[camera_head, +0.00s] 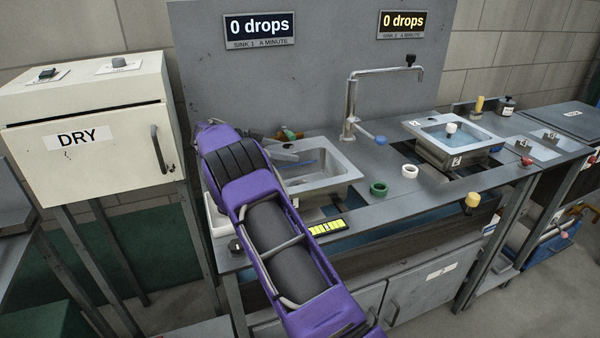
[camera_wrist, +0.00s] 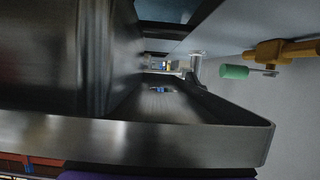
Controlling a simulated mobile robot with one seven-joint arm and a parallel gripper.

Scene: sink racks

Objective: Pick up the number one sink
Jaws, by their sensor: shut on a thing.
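The number one sink (camera_head: 350,170) is a square steel basin at the left of the counter, below the sign for sink 1. My purple arm reaches over its left side and hides that part. My gripper (camera_head: 292,155) is at the sink's left back edge, shut on it; its fingertips are mostly hidden. I cannot tell whether the sink is clear of its opening. In the wrist view a steel rim and the inside of a basin (camera_wrist: 160,128) fill the near view. The second sink (camera_head: 437,127), marked 2, sits to the right with water in it.
A tap (camera_head: 351,105) stands behind, between the sinks. A green ring (camera_head: 378,189) and a white ring (camera_head: 410,171) lie on the counter. A yellow knob (camera_head: 472,200) is at the front. A white DRY cabinet (camera_head: 90,165) stands left. Both signs read 0 drops.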

